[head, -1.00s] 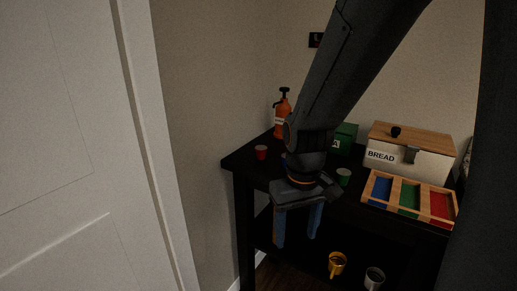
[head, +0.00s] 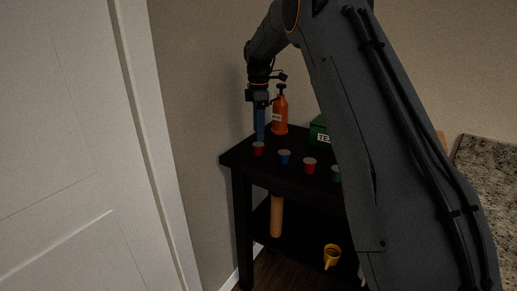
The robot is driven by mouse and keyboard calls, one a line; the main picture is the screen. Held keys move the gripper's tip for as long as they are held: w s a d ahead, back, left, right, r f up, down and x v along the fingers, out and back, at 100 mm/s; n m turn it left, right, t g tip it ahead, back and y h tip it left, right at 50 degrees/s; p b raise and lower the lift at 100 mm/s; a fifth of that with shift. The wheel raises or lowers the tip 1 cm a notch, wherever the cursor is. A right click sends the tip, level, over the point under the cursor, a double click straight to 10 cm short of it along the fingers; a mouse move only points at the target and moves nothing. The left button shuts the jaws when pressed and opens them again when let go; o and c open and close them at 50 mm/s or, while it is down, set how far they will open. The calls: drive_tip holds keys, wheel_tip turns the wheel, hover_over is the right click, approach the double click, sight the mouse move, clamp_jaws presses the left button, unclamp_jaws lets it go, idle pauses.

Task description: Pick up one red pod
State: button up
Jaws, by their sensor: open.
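One red pod (head: 258,150) stands near the left corner of the dark table. A second red pod (head: 310,167) stands further right. My gripper (head: 260,136) points down, open, with its blue fingers seen nearly edge-on. The fingertips are just above or behind the left red pod in the picture. I cannot tell the exact gap or whether the fingers are around it. Both red pods look upright.
A blue pod (head: 285,158) stands between the red pods, and a green pod (head: 336,174) is beside my arm. An orange bottle (head: 280,116) is close to my gripper's right. A green tea box (head: 319,132) is partly hidden. A yellow mug (head: 331,256) is below.

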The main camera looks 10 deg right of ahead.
sight(258, 144)
drive_tip(key=shift+w, duration=0.2)
drive_tip(key=shift+f, duration=0.35)
drive_tip(key=shift+w+f+p, duration=0.15)
drive_tip(key=shift+f+p, duration=1.25)
drive_tip(key=shift+f, duration=2.1)
drive_tip(key=c, duration=1.1)
